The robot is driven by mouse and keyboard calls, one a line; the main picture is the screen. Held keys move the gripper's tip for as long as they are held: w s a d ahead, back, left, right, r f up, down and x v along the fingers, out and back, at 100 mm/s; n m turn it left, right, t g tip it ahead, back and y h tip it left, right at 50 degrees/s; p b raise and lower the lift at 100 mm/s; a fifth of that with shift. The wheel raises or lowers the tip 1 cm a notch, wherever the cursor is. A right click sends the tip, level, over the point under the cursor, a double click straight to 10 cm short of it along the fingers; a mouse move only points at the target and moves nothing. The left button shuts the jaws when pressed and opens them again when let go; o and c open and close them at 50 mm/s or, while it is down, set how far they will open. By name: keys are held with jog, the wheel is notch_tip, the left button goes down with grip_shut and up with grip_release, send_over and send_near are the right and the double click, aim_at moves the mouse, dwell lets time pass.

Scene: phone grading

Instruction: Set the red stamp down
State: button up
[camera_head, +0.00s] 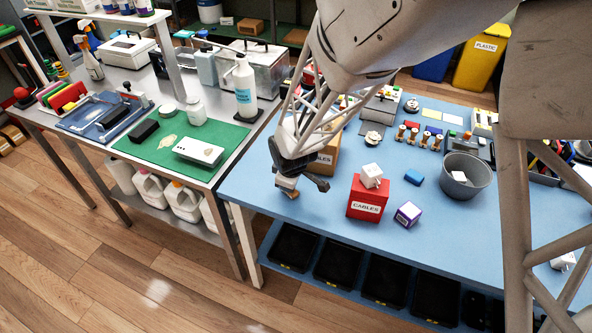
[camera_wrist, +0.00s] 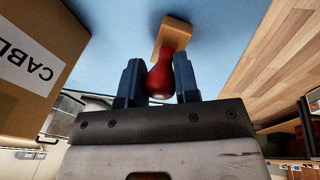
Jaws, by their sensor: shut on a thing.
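The red stamp (camera_wrist: 162,74) has a rounded red handle and a flat wooden base (camera_wrist: 174,35). My gripper (camera_wrist: 158,88) is shut on the red handle, and the wooden base sticks out beyond the fingertips. In the head view my gripper (camera_head: 287,184) is low over the left front part of the blue table (camera_head: 330,218). A small tan bit of the stamp's base (camera_head: 294,194) shows beneath it; the handle is hidden there. I cannot tell whether the base touches the table.
A cardboard CABLES box (camera_head: 325,160) stands close behind my gripper. A red CABLES box (camera_head: 368,203) with a white cube (camera_head: 372,175) on top stands to the right, beside a purple-and-white box (camera_head: 407,214). A grey bin (camera_head: 480,188) is farther right. The table's left edge is near.

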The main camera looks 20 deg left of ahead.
jog(key=shift+f, duration=0.1)
jog(key=o, duration=0.9)
jog(key=shift+v, duration=6.1)
